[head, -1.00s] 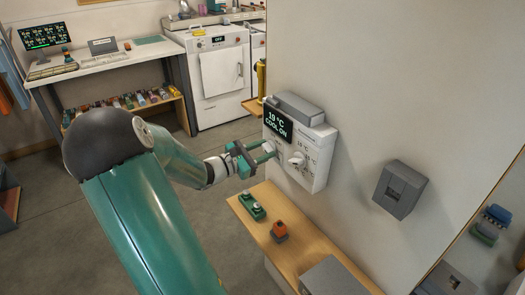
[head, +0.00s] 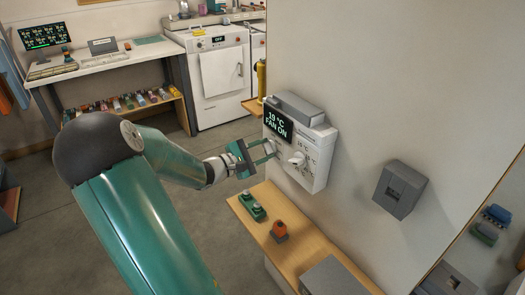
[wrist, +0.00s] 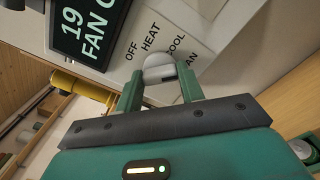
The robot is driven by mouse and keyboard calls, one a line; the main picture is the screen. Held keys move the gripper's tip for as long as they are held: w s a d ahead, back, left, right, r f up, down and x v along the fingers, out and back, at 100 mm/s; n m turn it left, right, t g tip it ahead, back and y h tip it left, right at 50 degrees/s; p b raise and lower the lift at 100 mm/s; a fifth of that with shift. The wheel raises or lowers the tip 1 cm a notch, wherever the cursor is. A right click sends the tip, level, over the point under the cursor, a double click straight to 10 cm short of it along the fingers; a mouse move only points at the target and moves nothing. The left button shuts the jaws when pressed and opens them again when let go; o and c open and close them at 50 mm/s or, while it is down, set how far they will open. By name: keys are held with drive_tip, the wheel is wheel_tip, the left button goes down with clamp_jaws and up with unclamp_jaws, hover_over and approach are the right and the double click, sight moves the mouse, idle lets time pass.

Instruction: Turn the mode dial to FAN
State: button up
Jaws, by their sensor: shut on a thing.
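The white thermostat box (head: 318,165) is fixed to the wall in the head view. Its dark display (head: 279,124) reads 19 °C FAN ON; part of it shows in the wrist view (wrist: 88,25). The round grey-white mode dial (wrist: 160,66) sits below the labels OFF, HEAT, COOL and FAN. My gripper (wrist: 160,84) is shut on the mode dial, one green finger on each side. The dial's pointer direction is not clear.
A second white dial (head: 297,159) is on the box's right part. Below, a wooden shelf (head: 300,255) holds a green item (head: 252,207) and an orange-topped item (head: 279,230). A grey wall box (head: 400,189) is to the right.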

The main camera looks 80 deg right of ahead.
drive_tip(key=o, duration=1)
drive_tip(key=v, duration=1.4)
